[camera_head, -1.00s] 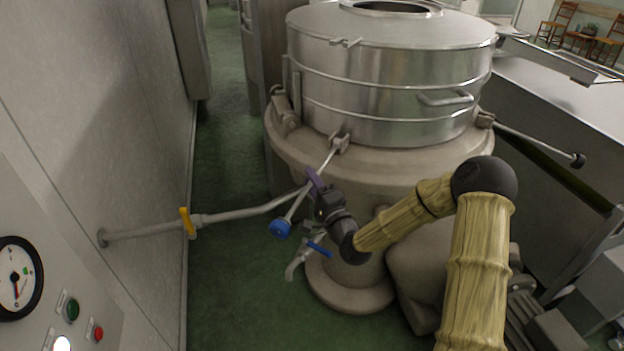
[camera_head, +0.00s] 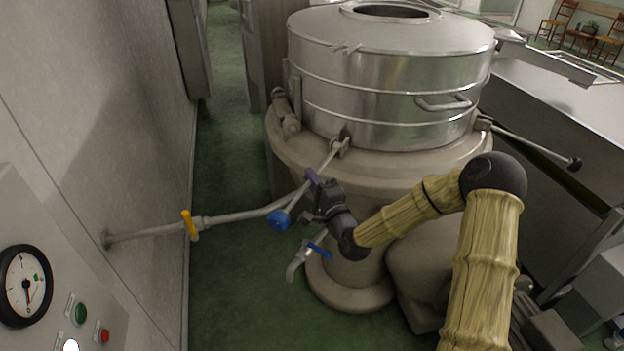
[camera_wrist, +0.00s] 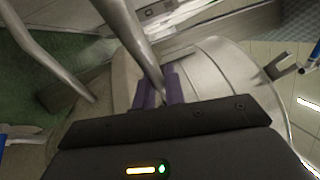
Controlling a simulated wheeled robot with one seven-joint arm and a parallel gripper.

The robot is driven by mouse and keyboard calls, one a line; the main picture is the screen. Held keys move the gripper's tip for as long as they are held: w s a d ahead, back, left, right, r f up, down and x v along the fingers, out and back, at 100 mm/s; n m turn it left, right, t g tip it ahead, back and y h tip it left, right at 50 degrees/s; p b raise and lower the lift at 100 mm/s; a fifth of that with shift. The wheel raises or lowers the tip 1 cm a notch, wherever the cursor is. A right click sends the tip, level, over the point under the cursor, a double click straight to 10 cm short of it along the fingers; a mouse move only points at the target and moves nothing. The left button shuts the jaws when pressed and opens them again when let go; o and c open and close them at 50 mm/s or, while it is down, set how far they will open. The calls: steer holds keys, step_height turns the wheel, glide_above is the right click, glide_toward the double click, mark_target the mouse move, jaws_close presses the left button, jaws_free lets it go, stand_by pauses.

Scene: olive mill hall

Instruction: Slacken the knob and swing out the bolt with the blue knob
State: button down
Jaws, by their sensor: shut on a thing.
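The bolt (camera_head: 327,163) is a pale metal rod with a round blue knob (camera_head: 279,220) at its outer end. It slopes down and left, out from a bracket (camera_head: 340,146) on the vessel's rim, away from the lid. My gripper (camera_head: 312,178) is shut on the rod between bracket and knob. In the wrist view the bolt (camera_wrist: 137,45) runs down between the purple fingers of my gripper (camera_wrist: 158,90). The fingers hide the gripped stretch of rod. The steel lidded vessel (camera_head: 390,95) stands behind.
A pipe with a yellow handle (camera_head: 188,223) runs from the left wall and passes behind the knob. A tap with a blue lever (camera_head: 320,250) sits below my gripper. A black-knobbed bolt (camera_head: 573,163) sticks out right. A gauge panel (camera_head: 50,305) is at lower left. Green floor is clear between.

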steer(key=shift+r, duration=0.25)
steer(key=c, duration=1.5)
jaws_free()
steer(key=shift+s, duration=0.1)
steer(key=v, duration=1.2)
steer(key=shift+d+r, duration=0.15)
steer(key=shift+d, duration=0.1)
